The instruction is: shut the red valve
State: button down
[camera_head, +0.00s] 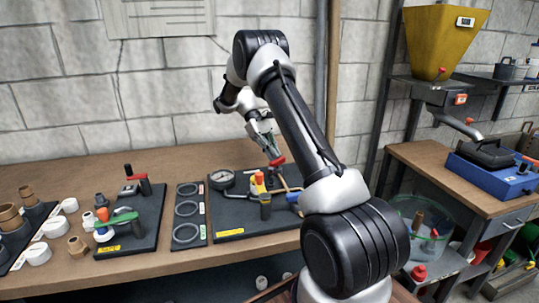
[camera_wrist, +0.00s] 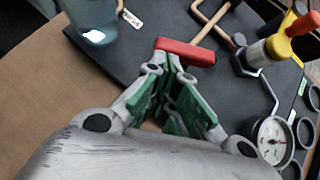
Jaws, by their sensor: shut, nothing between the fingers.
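The red valve handle (camera_head: 277,161) is a short red bar above copper pipes on the dark board. In the wrist view the red bar (camera_wrist: 187,50) lies crosswise just beyond my fingertips. My gripper (camera_head: 268,150) is shut and empty, pointing down at the handle. In the wrist view my gripper (camera_wrist: 178,72) has its green-padded fingers together at the near side of the bar; I cannot tell whether they touch it. The valve body below the handle is mostly hidden.
A pressure gauge (camera_head: 222,179) and a yellow part with an orange top (camera_head: 260,182) stand close by on the same board (camera_head: 232,220). Bare wood (camera_head: 100,172) lies behind the boards.

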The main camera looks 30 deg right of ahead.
jog(key=shift+s+d, duration=0.25)
jog(key=shift+d, duration=0.35)
jog(key=shift+s+a, duration=0.55)
jog(key=shift+s, duration=0.1)
jog(key=shift+f, duration=0.1)
jog(key=v, duration=1.2)
jog(key=shift+w, duration=0.15)
